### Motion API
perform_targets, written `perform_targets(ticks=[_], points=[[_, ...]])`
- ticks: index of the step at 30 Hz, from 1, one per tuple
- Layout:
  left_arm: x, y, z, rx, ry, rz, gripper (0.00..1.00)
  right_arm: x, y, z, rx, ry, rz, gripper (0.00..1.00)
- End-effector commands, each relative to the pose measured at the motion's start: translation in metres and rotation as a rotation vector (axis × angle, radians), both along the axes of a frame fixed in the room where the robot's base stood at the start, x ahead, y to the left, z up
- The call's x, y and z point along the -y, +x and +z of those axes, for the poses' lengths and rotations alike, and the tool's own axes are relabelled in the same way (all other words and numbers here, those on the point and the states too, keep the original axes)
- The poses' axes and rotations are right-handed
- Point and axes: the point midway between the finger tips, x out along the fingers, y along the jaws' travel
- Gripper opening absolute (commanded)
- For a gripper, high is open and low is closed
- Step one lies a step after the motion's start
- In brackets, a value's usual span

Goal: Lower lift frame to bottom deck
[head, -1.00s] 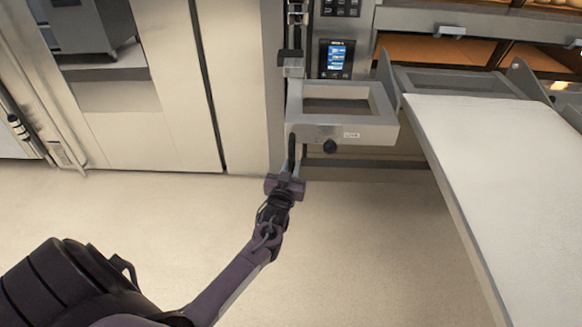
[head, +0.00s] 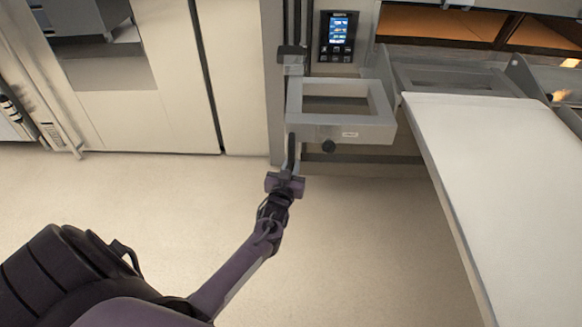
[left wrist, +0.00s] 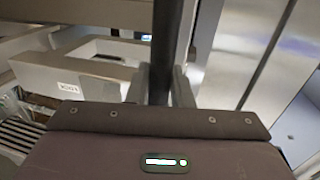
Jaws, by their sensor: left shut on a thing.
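The lift frame (head: 345,131) is a grey metal frame with a rectangular opening, a small label and a black knob on its front. It stands in front of the oven, below the control panel, with the white loader belt (head: 495,170) to its right. My left gripper (head: 289,168) is shut on a dark upright bar at the frame's front left corner. In the left wrist view the dark bar (left wrist: 168,45) stands between the two fingers, and the labelled frame (left wrist: 85,75) shows to its left. My right gripper is out of view.
The control panel (head: 338,37) has a lit screen. Glowing oven decks (head: 440,22) lie at the upper right. A vertical rail (head: 295,30) rises above the frame's left side. Pale cabinets (head: 165,75) stand at the left. The floor (head: 330,250) in front is clear.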

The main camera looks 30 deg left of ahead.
Motion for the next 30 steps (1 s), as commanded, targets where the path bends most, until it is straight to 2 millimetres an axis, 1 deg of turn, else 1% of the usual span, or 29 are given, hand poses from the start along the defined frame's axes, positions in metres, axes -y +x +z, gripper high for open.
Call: perform_targets(ticks=[1, 7, 8, 11, 12, 19, 22, 26, 30], points=[[0.0, 0.003, 0.006, 0.014, 0.003, -0.001, 0.0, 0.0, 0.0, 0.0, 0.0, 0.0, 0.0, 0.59], [0.0, 0.003, 0.006, 0.013, 0.003, -0.001, 0.0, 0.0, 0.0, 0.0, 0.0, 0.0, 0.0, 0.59], [-0.001, 0.003, 0.006, 0.013, 0.003, -0.001, 0.24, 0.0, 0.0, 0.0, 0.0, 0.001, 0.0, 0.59], [-0.001, 0.002, 0.005, 0.009, 0.002, -0.001, 0.37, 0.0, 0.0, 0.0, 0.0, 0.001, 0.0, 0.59], [-0.001, 0.002, 0.004, 0.008, 0.002, 0.0, 0.39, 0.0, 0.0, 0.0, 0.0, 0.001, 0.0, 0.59], [0.0, 0.001, 0.002, 0.003, 0.001, 0.0, 0.39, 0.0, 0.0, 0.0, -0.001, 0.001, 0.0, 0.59], [0.002, -0.005, 0.001, 0.0, 0.0, 0.0, 0.39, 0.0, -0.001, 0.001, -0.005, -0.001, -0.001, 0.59], [0.008, -0.022, 0.002, -0.001, 0.0, 0.0, 0.39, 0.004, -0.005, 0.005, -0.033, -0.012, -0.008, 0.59], [0.017, -0.046, 0.002, 0.0, -0.001, -0.001, 0.39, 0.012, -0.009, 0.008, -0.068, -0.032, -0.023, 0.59]])
